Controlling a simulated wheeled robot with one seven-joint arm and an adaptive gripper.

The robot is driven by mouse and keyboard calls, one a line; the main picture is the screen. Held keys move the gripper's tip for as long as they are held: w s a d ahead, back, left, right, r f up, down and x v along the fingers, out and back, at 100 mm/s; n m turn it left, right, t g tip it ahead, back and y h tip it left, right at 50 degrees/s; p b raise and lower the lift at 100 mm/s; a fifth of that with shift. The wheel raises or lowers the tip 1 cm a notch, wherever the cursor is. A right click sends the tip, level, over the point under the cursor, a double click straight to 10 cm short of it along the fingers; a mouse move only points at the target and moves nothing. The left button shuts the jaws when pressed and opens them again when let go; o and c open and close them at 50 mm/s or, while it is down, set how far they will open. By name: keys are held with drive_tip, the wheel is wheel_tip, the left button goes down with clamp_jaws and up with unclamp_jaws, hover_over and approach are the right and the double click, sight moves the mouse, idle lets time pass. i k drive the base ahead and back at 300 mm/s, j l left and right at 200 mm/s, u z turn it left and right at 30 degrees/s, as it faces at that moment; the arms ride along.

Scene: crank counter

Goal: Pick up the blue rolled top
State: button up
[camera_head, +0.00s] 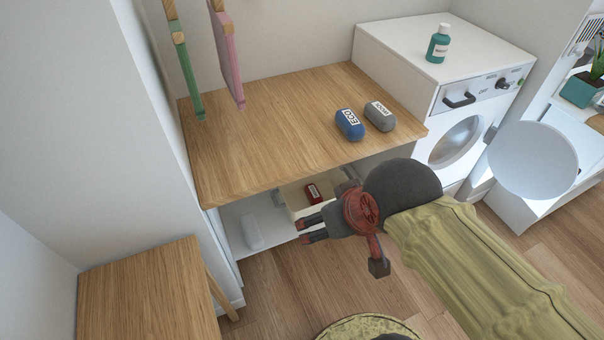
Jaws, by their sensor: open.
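The blue rolled top (350,124) lies on the wooden counter (250,125), right of its middle and near the front. It bears a white label with dark letters. A grey rolled top (380,116) with a white label lies close beside it on the right. My gripper (304,232) is in front of the counter and lower in the picture than the blue roll, with its dark fingers pointing left. It is open, well apart from the blue roll, and I see nothing between its fingers.
Below the counter are a shelf with a white item (251,231) and a bin holding a red item (313,193). A washing machine (395,50) with a teal bottle (438,43) stands right. Green and pink boards (228,55) hang over the counter's left. A wooden stool (140,290) stands lower left.

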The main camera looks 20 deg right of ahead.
sight(347, 121)
drive_tip(key=l, duration=0.85)
drive_tip(key=i+l, duration=0.15)
drive_tip(key=l, duration=0.7)
drive_tip(key=u, duration=0.05)
